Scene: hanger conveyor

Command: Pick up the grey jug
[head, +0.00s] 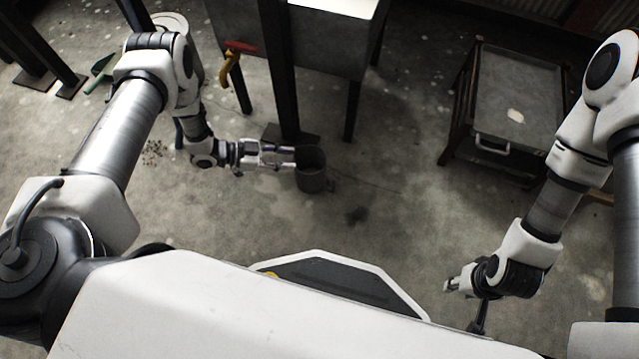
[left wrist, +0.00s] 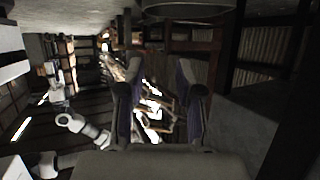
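The grey jug (head: 314,180) stands upright on the concrete floor in the middle of the head view, its open top facing up. A small handle seems to show at its lower right. My left gripper (head: 294,157) reaches in from the left, with its fingertips at the jug's left side; I cannot tell whether they touch it. The left wrist view shows the fingers (left wrist: 163,90) apart with nothing between them. A round grey rim at the top there looks like the jug (left wrist: 190,12). My right gripper (head: 450,285) hangs at lower right, away from the jug; its finger opening is unclear.
A dark post (head: 283,80) and a grey metal bin on legs (head: 330,45) stand just behind the jug. A low cart (head: 515,95) stands at the back right. A red and yellow tool (head: 233,60) is at the bin's left. The floor right of the jug is clear.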

